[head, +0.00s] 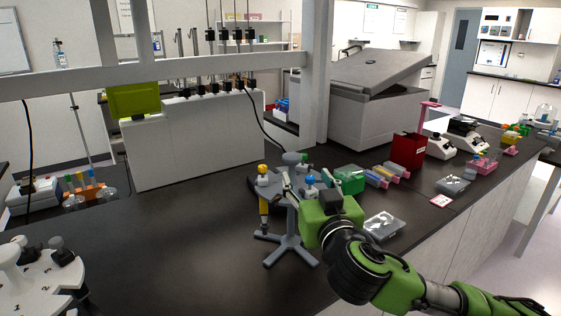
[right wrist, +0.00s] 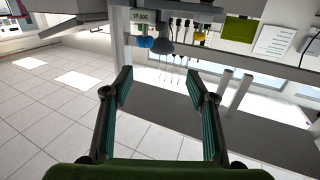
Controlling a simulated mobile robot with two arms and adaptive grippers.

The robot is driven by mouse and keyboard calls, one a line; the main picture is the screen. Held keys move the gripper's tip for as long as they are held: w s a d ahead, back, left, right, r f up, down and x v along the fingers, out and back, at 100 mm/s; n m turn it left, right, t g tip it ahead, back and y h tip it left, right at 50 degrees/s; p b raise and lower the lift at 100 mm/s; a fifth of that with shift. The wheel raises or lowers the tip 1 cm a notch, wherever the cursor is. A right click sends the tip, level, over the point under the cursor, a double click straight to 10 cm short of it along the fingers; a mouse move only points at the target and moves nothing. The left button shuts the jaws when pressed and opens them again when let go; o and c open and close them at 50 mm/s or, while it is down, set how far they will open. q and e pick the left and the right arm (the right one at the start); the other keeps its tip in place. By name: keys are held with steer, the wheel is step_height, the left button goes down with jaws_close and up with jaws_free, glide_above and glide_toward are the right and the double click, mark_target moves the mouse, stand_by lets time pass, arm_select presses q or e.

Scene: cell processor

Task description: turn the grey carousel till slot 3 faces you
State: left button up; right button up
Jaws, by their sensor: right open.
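The grey carousel (head: 262,188) is on a pronged grey stand (head: 290,250) on the black bench. It carries upright pipettes with coloured tops, including a yellow one (head: 263,180) at its left and a blue one toward its right. My right gripper (head: 303,186) is in front of its right side and partly hides it. In the right wrist view the gripper (right wrist: 160,85) is open, with nothing between the fingers. Part of the carousel (right wrist: 195,14) shows beyond the fingertips. I cannot read which slot faces me. My left gripper is not in view.
A white numbered carousel (head: 38,282) stands at lower left. A green box (head: 349,180), a clear tray (head: 384,226) and a red bin (head: 408,149) lie to the right. A frame post (head: 318,80) rises behind. The bench left of the stand is clear.

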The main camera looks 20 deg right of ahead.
mark_target(294, 159)
steer(key=p+x, duration=0.4)
steer(key=x, duration=0.8)
steer(key=shift+a+r, duration=0.1)
steer(key=shift+a, duration=0.05)
steer(key=shift+w, duration=0.8)
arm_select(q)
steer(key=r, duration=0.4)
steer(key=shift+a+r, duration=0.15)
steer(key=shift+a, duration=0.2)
arm_select(e)
jaws_close()
